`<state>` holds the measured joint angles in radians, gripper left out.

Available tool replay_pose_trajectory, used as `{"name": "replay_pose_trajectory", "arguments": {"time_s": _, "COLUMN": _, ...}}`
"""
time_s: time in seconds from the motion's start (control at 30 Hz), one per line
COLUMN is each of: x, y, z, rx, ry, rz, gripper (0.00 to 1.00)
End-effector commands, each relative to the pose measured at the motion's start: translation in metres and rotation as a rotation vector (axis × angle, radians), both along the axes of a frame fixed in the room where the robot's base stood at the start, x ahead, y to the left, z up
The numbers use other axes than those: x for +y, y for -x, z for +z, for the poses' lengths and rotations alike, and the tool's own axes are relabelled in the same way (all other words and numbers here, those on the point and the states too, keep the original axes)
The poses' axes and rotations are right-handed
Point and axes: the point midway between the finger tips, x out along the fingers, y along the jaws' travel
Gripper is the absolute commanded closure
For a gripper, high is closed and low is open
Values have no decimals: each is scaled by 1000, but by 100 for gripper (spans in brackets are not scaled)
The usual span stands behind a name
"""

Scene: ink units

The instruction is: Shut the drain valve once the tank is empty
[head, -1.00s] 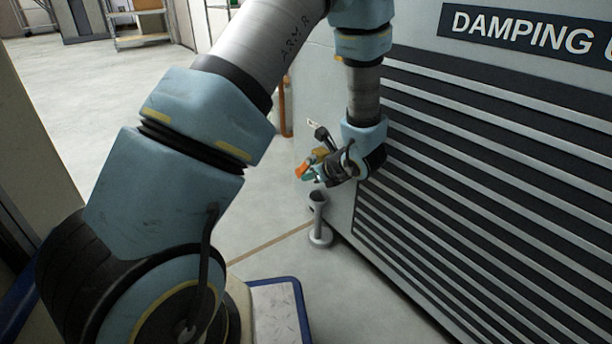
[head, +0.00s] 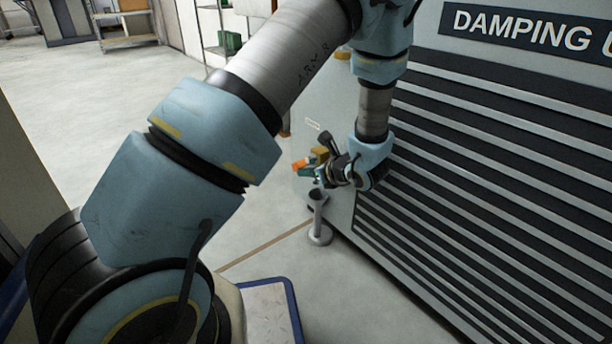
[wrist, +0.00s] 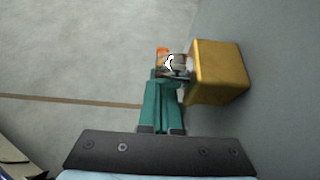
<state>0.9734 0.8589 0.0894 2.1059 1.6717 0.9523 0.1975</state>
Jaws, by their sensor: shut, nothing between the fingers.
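An orange part (head: 301,164), which looks like the drain valve's handle, sits beside a gold block (head: 320,152) low on the left side of the grey unit. In the wrist view the orange part (wrist: 162,52) lies just beyond my fingertips, with a small pale metal piece next to it and the gold block (wrist: 220,72) to the right. My gripper (wrist: 163,82) has teal fingers, together and empty, close to the orange part; I cannot tell if they touch it. It also shows in the head view (head: 309,173). No tank level is readable.
A grey cup-topped standpipe (head: 318,215) stands on the floor just below my gripper. The slatted "DAMPING" cabinet (head: 480,150) rises close on the right. Open floor (head: 100,85) lies to the left, with shelving (head: 125,25) at the back.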

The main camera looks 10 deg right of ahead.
Motion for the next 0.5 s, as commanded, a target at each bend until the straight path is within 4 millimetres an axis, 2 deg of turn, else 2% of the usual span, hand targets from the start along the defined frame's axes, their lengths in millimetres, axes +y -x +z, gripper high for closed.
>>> {"name": "replay_pose_trajectory", "arguments": {"time_s": 0.5, "x": 4, "y": -8, "z": 3, "rx": -184, "ry": -88, "rz": -1, "gripper": 100}}
